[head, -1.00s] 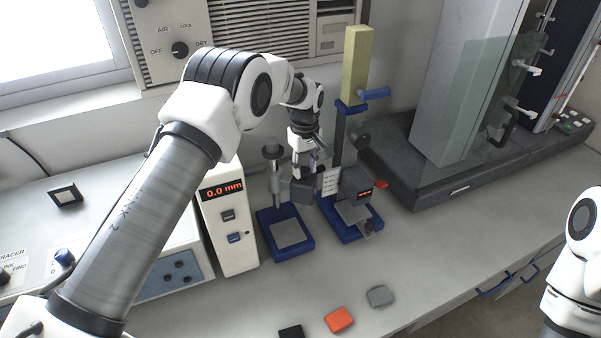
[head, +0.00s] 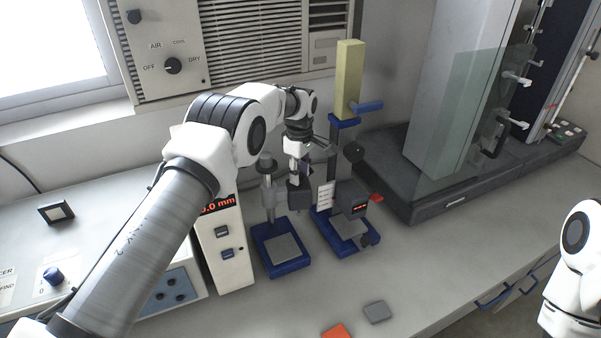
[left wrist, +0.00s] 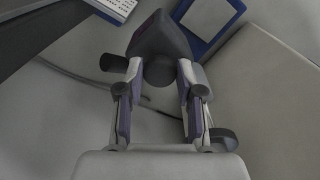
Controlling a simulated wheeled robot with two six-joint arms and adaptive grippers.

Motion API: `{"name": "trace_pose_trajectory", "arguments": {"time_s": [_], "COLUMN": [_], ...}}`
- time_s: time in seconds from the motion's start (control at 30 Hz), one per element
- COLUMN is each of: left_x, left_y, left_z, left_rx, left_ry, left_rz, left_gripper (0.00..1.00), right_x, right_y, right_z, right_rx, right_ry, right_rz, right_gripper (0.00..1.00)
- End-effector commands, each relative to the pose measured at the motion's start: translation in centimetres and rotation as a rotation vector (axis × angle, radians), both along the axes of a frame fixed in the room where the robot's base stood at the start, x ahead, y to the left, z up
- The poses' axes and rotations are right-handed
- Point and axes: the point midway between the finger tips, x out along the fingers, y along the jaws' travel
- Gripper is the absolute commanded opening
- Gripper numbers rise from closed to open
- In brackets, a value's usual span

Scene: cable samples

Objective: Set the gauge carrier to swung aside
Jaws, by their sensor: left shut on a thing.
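The gauge carrier is a dark grey block (head: 300,198) at the post of the left blue stand (head: 262,258). It is off to the right of the post, behind the stand's grey plate rather than over it. My left gripper (head: 299,176) reaches down onto it from above. In the left wrist view, the fingers (left wrist: 158,82) are shut on the round rear part of the dark carrier (left wrist: 160,40). The blue stand's base (left wrist: 233,10) shows at the upper right there. The carrier's link to the post is hard to see. My right gripper is out of view.
A second blue stand (head: 322,226) with a yellow column (head: 349,80) stands close on the right. A white display box (head: 228,255) stands close on the left. Orange (head: 337,332) and grey (head: 377,312) blocks lie in front. The counter between is clear.

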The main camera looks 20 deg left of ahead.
Motion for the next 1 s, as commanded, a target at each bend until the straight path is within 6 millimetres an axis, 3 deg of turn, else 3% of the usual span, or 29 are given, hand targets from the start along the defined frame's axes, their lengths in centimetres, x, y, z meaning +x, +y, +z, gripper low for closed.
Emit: {"name": "trace_pose_trajectory", "arguments": {"time_s": [0.17, 0.2, 0.23, 0.27, 0.67, 1.0], "left_x": [-0.3, -0.3, -0.3, -0.3, 0.0, 0.1], "left_y": [0.2, 0.2, 0.2, 0.2, 0.1, 0.4], "left_z": [-0.6, -0.6, -0.6, -0.6, 0.9, 8.8], "left_rx": [0.001, 0.001, 0.001, 0.001, 0.000, -0.001], "left_ry": [0.011, 0.011, 0.011, 0.010, 0.000, 0.002], "left_rz": [0.003, 0.003, 0.002, 0.002, 0.000, 0.002], "left_gripper": [0.00, 0.47, 0.57, 0.62, 0.62, 0.62], "right_x": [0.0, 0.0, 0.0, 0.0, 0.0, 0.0], "right_y": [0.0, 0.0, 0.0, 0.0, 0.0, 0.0], "right_z": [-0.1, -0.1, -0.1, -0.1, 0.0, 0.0], "right_rx": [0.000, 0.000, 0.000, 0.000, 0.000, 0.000], "right_ry": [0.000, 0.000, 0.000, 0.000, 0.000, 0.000], "right_rz": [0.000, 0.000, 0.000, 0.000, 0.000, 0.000], "right_gripper": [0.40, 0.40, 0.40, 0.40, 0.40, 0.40]}}
